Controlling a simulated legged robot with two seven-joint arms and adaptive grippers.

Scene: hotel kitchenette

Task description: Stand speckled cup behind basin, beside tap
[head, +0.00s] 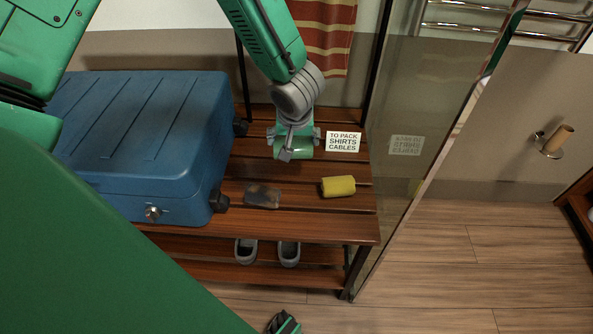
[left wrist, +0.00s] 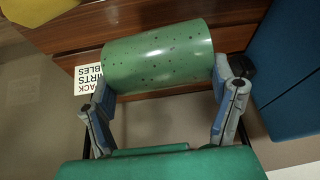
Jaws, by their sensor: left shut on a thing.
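The green cup with dark speckles (left wrist: 158,58) is held between the two fingers of my left gripper (left wrist: 163,80) in the left wrist view. It lies crosswise in that picture, its side facing the camera. In the head view my left gripper (head: 293,138) is over the slatted wooden bench, and the cup (head: 291,154) shows as a small green part between and below the fingers. Whether it touches the bench is not clear. No basin or tap is in view.
A blue suitcase (head: 140,130) fills the left of the bench (head: 300,222). A yellow block (head: 338,187), a dark blurred item (head: 262,196) and a printed card (head: 343,142) lie near the gripper. Shoes (head: 289,253) sit below. A glass panel (head: 415,130) stands right.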

